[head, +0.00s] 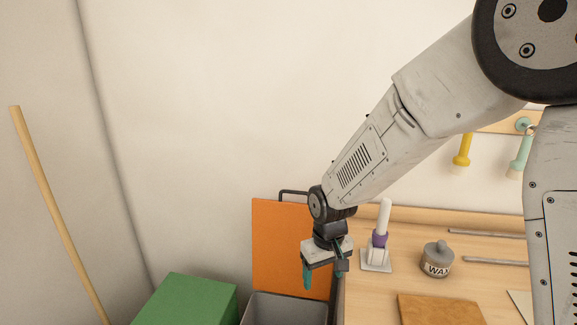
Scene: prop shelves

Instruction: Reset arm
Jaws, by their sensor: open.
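My gripper (323,278) hangs at the lower middle of the head view, pointing down, with its teal fingers apart and nothing seen between them. It is in front of an orange panel (275,240) and close to the left edge of the wooden table (355,300). My arm comes in from the upper right and bends down to the gripper.
A grey bin (262,309) and a green box (190,300) stand below left. The table holds a white, purple-collared tool on a stand (379,250), a wax tin (436,262), a brown sheet (440,309) and rods (495,261). A wooden pole (55,210) leans at left.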

